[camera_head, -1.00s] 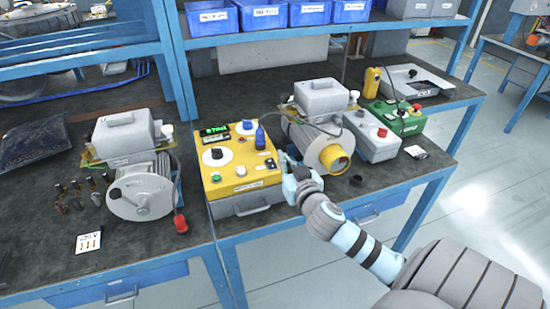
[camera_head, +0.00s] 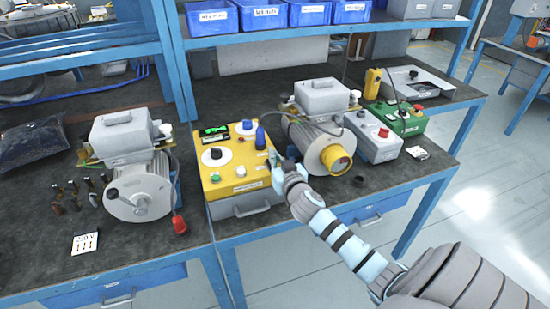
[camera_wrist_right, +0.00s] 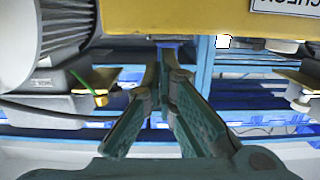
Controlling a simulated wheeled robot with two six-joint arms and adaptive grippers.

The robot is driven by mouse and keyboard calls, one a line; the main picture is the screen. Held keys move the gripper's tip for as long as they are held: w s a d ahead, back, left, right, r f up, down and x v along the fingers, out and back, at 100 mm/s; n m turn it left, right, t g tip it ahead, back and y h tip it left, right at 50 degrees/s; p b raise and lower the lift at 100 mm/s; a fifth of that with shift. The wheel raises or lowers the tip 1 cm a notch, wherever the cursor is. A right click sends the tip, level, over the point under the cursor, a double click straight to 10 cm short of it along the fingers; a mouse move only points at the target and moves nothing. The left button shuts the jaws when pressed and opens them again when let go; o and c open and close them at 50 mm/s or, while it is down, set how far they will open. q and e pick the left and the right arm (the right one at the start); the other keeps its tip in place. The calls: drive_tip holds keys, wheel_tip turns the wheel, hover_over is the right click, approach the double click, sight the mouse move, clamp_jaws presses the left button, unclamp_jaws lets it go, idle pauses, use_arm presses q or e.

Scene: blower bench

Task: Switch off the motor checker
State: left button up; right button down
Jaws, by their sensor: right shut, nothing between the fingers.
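The motor checker is a yellow-topped box (camera_head: 234,187) at the front of the bench in the head view. Its small display (camera_head: 213,131) glows green. A round white dial (camera_head: 216,155), a green button (camera_head: 215,177) and a blue part (camera_head: 260,138) are on its top. My right gripper (camera_head: 274,158) is at the right edge of its top; it looks shut and empty. It hides part of that edge, and I cannot tell whether it touches. In the wrist view the fingertips (camera_wrist_right: 163,68) are close together beside the yellow casing (camera_wrist_right: 190,18). My left gripper is not in view.
A grey motor with a yellow end (camera_head: 328,153) stands close to the right of my gripper. A grey box with a red button (camera_head: 374,138) and a green box (camera_head: 403,121) are farther right. Another motor (camera_head: 140,192) stands left. Blue bins (camera_head: 262,17) are on the shelf.

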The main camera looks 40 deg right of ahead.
drive_tip(key=shift+w+d+f+p, duration=0.1)
drive_tip(key=shift+w+p, duration=0.05)
drive_tip(key=shift+p, duration=0.3)
drive_tip(key=shift+f, duration=0.2)
drive_tip(key=shift+r, duration=0.45)
drive_tip(key=r+p, duration=0.1)
drive_tip(key=p, duration=0.1)
drive_tip(key=r+p, duration=0.1)
drive_tip(key=r, duration=0.1)
drive_tip(key=shift+w+r+p, duration=0.2)
drive_tip(key=shift+r+p, duration=0.05)
drive_tip(key=shift+p, duration=0.1)
drive_tip(key=r+v, duration=0.2)
drive_tip(key=v, duration=0.7)
drive_tip(key=shift+p, duration=0.3)
drive_tip(key=shift+s+f, duration=0.1)
drive_tip(key=shift+s, duration=0.1)
